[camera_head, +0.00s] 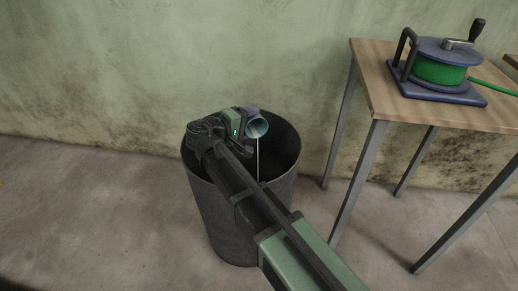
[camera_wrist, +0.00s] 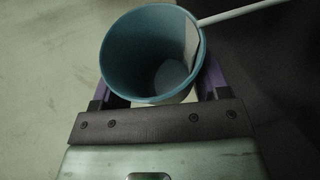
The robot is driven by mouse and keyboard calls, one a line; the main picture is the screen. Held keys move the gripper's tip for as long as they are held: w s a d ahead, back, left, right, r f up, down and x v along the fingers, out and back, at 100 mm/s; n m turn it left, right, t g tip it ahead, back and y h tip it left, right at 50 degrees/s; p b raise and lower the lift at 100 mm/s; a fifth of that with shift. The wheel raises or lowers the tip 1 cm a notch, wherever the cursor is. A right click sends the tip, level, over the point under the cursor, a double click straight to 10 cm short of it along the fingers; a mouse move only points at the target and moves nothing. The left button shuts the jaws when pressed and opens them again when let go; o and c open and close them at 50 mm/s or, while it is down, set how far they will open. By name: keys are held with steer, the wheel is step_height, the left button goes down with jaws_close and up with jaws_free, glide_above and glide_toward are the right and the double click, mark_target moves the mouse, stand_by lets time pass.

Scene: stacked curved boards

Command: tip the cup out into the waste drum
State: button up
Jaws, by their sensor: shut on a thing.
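The blue cup (camera_head: 258,127) is tilted on its side above the waste drum (camera_head: 228,220), a dark round open-topped bin. My gripper (camera_head: 250,116) is over the drum opening, shut on the cup. In the wrist view, the purple fingers of my gripper (camera_wrist: 158,88) lie on both sides of the cup (camera_wrist: 135,58), and its open mouth shows. A white thin stick (camera_wrist: 240,11) with a pale flat part inside the cup sticks out past the rim. In the head view this stick (camera_head: 258,158) hangs down from the cup mouth into the drum. The drum's bottom is hidden in shadow.
A wooden-topped table (camera_head: 377,88) with metal legs stands to the right of the drum. A hose reel (camera_head: 440,70) with a green hose sits on it. A stained wall (camera_head: 120,75) runs behind. The concrete floor (camera_head: 90,210) left of the drum is clear.

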steer(key=shift+s+r+m, duration=0.1)
steer(key=shift+r+m, duration=0.05)
steer(key=shift+m, duration=0.15)
stand_by(0.4)
steer(key=w, duration=0.1)
steer(key=n, duration=0.1)
steer(key=w+a+n+g, duration=0.1)
steer(key=shift+w+a+f+p, duration=0.1)
steer(key=shift+w+f+p, duration=0.2)
steer(key=shift+w+f, duration=0.1)
steer(key=shift+f+n+g, duration=0.3)
steer(key=shift+f+n, duration=0.25)
steer(key=shift+n, duration=0.05)
steer(key=shift+s+r, duration=0.1)
steer(key=shift+s, duration=0.1)
steer(key=w+a+f+n+g+h+b, duration=0.1)
steer(key=w+f+n+g+h+b, duration=0.1)
steer(key=w+f+n+g+b, duration=0.3)
steer(key=f+n+g, duration=0.1)
steer(key=n, duration=0.2)
steer(key=shift+w+a+n+g, duration=0.3)
steer(key=shift+a, duration=0.05)
steer(key=shift+r, duration=0.15)
